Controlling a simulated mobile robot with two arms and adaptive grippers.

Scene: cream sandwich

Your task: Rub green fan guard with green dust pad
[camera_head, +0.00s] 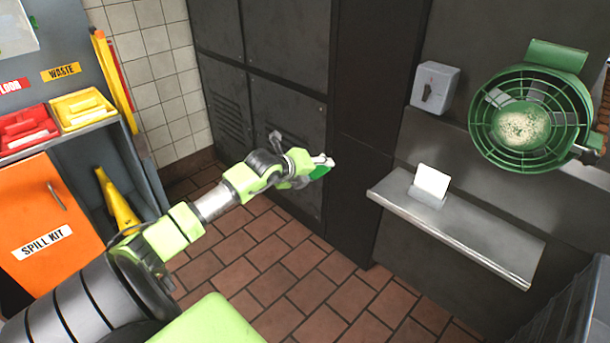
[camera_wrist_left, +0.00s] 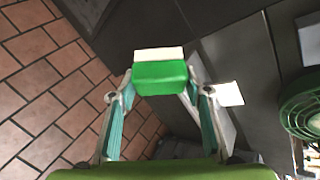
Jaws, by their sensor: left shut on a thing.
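The green fan guard (camera_head: 530,118) is on the dark wall at the right in the head view, with a pale dusty patch at its middle. Its edge shows at the right of the left wrist view (camera_wrist_left: 300,112). My left gripper (camera_head: 325,162) is shut on the green dust pad (camera_head: 320,172), well to the left of the fan guard and apart from it. In the left wrist view the pad (camera_wrist_left: 160,76) is a green block with a cream layer, held between the fingertips. My right gripper is not in view.
A metal shelf (camera_head: 470,238) with a white card (camera_head: 432,181) in a holder juts out below the fan. A grey switch box (camera_head: 434,88) is on the wall left of the fan. An orange spill kit cabinet (camera_head: 45,225) stands at the left. Tiled floor is open between.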

